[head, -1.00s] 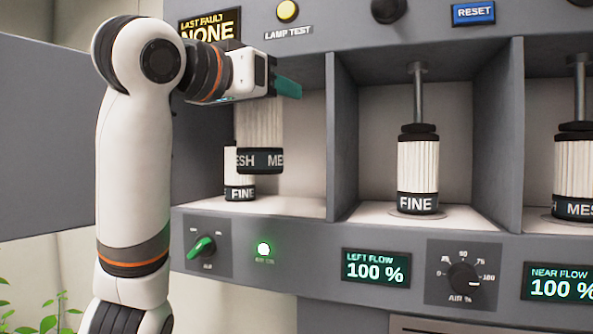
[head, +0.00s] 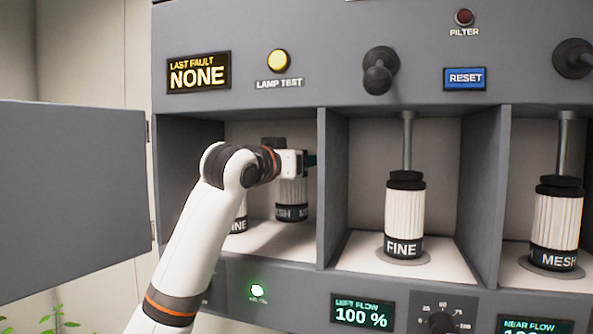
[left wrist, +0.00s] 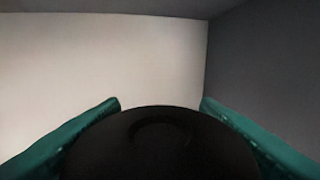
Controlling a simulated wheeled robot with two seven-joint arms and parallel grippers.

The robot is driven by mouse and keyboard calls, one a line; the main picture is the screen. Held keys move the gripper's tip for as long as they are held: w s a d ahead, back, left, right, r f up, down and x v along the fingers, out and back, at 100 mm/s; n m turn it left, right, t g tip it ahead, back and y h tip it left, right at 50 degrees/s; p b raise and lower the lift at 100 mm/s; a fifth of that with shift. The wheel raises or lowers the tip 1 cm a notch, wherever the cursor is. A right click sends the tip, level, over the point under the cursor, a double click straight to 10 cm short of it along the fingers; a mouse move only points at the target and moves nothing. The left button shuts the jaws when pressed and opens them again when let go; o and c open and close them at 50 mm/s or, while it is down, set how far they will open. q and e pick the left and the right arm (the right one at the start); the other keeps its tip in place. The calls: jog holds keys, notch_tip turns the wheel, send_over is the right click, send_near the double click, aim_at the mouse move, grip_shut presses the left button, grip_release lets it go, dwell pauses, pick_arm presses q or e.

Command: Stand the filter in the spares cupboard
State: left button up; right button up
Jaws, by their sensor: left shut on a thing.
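The MESH filter (head: 292,196), a pale pleated cylinder with a dark labelled base band, is upright inside the open left compartment. My left gripper (head: 311,161) is shut on its upper part. In the left wrist view the filter's dark round top (left wrist: 160,147) sits between the green fingers (left wrist: 160,112). I cannot tell whether its base touches the compartment floor (head: 265,247). A FINE filter (head: 239,225) stands to its left, mostly hidden by my arm. My right gripper is not in view.
A partition (head: 336,190) closes the compartment's right side. The cupboard door (head: 70,195) is swung open at left. The middle bay holds another FINE filter (head: 404,218), and the right bay another MESH filter (head: 556,228). A green lamp (head: 258,290) is lit below.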

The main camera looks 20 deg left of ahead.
pick_arm(q)
notch_tip(320, 180, down, 3)
jog(key=p, duration=0.2)
jog(key=shift+w+p, duration=0.1)
jog(key=shift+p, duration=0.2)
jog(key=shift+f, duration=0.3)
jog(key=shift+f, duration=0.1)
jog(key=shift+f, duration=0.15)
jog(key=o, duration=1.5)
jog(key=shift+r, duration=0.2)
